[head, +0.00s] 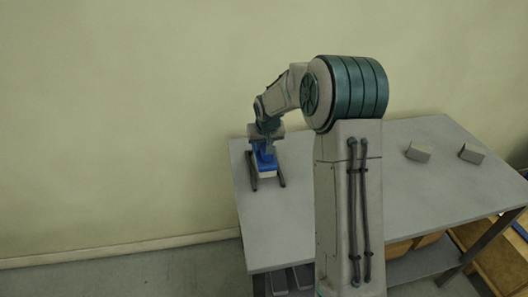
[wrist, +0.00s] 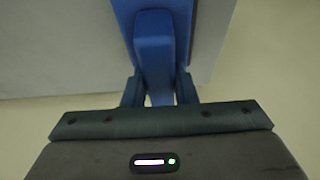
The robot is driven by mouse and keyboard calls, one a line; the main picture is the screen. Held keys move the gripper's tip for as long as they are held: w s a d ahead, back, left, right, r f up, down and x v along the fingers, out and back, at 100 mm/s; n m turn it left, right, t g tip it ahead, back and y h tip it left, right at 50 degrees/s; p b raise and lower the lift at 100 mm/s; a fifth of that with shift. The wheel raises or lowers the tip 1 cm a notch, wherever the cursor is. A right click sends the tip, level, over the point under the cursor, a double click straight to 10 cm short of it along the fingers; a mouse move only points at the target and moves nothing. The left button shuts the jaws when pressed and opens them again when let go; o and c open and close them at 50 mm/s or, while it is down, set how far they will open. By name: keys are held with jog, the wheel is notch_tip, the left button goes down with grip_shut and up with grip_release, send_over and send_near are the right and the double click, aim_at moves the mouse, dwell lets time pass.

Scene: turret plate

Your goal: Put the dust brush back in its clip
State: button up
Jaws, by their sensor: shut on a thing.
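The dust brush (head: 264,160) has a blue body and handle and a pale lower part. In the head view it is at the left end of the grey table. My gripper (head: 266,141) is above it, shut on its handle. In the wrist view the blue brush (wrist: 153,50) runs up from between the fingers of my gripper (wrist: 159,88). I cannot tell whether the brush touches the table.
The grey table (head: 300,215) is largely bare around the brush. My arm hides the table's middle. Brown boxes (head: 480,255) are at the lower right. A plain wall is behind.

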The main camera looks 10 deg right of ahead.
jog(key=shift+f, duration=1.7)
jog(key=shift+f, duration=0.25)
jog(key=o, duration=1)
jog(key=shift+r, duration=0.1)
jog(key=shift+c, duration=0.2)
jog(key=shift+r, duration=0.1)
